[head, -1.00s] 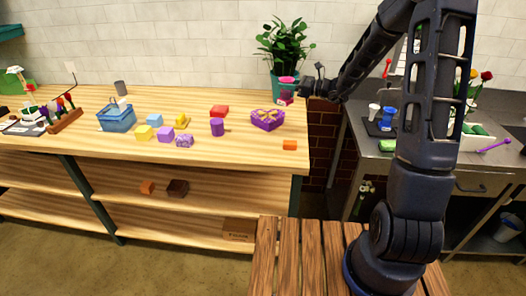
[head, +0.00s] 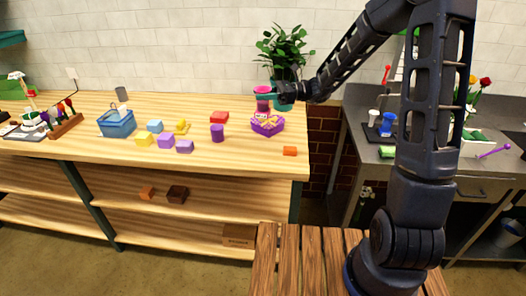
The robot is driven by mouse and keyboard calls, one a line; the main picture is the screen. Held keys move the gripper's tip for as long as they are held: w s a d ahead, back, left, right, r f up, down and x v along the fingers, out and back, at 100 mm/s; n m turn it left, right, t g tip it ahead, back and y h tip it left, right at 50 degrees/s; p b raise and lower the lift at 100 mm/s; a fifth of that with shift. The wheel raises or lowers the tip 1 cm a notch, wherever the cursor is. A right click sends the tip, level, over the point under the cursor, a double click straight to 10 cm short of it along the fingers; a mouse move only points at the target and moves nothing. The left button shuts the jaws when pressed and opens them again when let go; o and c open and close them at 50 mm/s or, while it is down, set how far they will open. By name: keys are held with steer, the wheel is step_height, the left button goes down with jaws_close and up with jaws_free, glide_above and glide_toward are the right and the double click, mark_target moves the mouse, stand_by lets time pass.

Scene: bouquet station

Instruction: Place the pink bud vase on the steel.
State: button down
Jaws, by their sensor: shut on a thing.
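My gripper (head: 266,97) is shut on the pink bud vase (head: 263,105) and holds it upright. The fingers cover its middle; its pink top and lower body show. In the picture the vase is just above the back of the purple heart-shaped box (head: 266,127) on the wooden table. I cannot tell whether its base touches the box. The steel counter (head: 358,134) is at the right, across a gap from the wooden table.
A potted plant (head: 284,48) stands behind my gripper. Coloured blocks, a purple cylinder (head: 217,133) and a blue basket (head: 116,124) are on the wooden table (head: 235,158). A blue item (head: 387,124), a white cup (head: 373,117) and a flower planter (head: 470,147) occupy the steel counter.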

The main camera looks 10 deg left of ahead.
step_height(320, 180, down, 19)
steer(key=shift+r, duration=0.1)
stand_by(0.6)
steer(key=shift+f, duration=0.3)
steer(key=c, duration=0.9)
jaws_free()
steer(key=shift+o, duration=0.2)
